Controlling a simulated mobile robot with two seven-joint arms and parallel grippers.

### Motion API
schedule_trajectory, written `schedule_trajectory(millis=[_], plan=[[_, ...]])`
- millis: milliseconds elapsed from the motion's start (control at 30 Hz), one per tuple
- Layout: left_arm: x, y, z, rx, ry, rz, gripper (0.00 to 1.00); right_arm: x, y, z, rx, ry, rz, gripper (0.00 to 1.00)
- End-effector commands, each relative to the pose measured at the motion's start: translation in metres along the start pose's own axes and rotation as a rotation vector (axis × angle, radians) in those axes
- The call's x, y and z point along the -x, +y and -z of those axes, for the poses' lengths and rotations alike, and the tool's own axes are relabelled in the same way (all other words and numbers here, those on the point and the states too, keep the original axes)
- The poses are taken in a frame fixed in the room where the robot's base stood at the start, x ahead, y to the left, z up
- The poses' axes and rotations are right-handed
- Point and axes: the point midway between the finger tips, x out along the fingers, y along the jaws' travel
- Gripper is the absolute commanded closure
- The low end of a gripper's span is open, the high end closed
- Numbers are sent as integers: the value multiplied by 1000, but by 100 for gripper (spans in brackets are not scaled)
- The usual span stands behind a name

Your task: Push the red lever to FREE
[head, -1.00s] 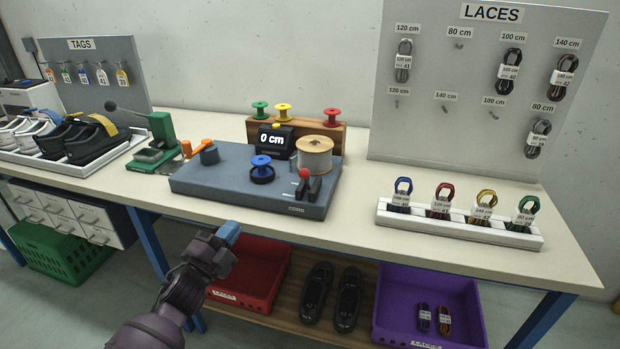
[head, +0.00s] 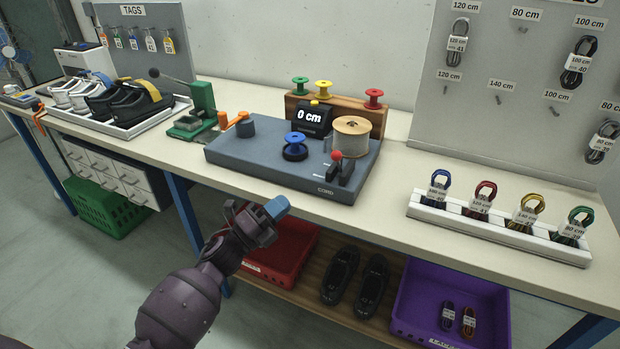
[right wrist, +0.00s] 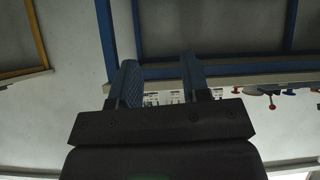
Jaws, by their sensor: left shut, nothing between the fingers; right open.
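The red lever (head: 337,156) is a red knob on a short stem at the front right of the grey cord machine (head: 285,168). It stands by dark brackets; any FREE marking is too small to read. My left gripper (head: 277,207) is shut and empty, with blue fingertips. It is in front of the bench edge, below and left of the lever, and apart from it. My right gripper (right wrist: 155,80) shows only in the right wrist view. Its two blue-lined fingers are apart with nothing between them. The lever's red knob shows small at the right of that view.
On the machine are a blue spool (head: 294,147), a cream cord reel (head: 351,138), an orange crank (head: 235,120) and a display (head: 311,116) reading 0 cm. A green press (head: 201,105) stands left. A white lace rack (head: 490,228) lies right. Bare bench lies between machine and rack.

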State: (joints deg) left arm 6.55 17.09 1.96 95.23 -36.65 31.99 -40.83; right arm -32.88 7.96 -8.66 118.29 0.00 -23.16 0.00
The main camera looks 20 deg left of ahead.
Motion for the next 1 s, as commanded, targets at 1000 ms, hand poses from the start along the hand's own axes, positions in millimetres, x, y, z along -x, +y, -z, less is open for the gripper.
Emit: schedule_trajectory(millis=[1000], plan=[[-136,0,0,2,0,0,100,3,4,-1,9,-3,-3,57]])
